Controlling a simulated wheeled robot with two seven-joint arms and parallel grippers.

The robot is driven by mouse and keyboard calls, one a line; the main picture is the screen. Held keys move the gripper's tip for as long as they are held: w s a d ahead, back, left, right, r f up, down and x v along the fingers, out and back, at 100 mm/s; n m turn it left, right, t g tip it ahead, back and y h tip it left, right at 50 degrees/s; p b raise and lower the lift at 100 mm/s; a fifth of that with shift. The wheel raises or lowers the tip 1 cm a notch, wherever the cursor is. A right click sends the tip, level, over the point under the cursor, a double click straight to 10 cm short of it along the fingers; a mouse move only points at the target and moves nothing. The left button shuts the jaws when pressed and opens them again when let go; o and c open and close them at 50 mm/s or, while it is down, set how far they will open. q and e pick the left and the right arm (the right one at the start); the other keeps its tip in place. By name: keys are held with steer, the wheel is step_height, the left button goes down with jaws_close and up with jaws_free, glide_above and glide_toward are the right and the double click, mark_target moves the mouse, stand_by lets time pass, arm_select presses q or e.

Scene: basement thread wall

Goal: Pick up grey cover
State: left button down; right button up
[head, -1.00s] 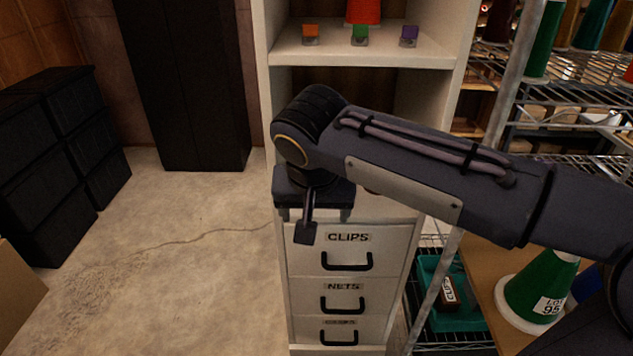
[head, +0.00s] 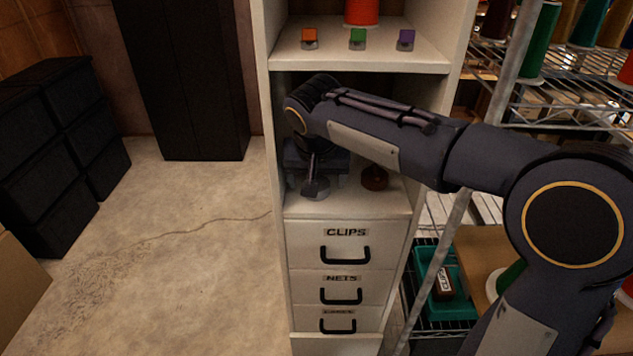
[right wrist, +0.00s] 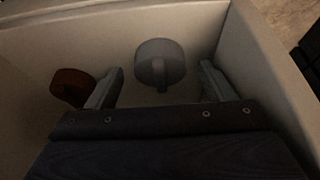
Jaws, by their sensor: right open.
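The grey cover (right wrist: 160,62) is a round, pale grey piece with a smaller part projecting from it. My right gripper (right wrist: 162,74) is open, with one finger on each side of the grey cover and visible gaps to both. My left gripper is not in view.
A red-brown cover (head: 374,178) stands right of my gripper on the same shelf; it also shows just outside the left finger in the right wrist view (right wrist: 72,87). The cabinet's side walls and upper shelf (head: 360,58) enclose the space. A wire rack stands to the right.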

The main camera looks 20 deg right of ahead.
steer(key=c, duration=1.1)
steer(key=shift+o, duration=0.2)
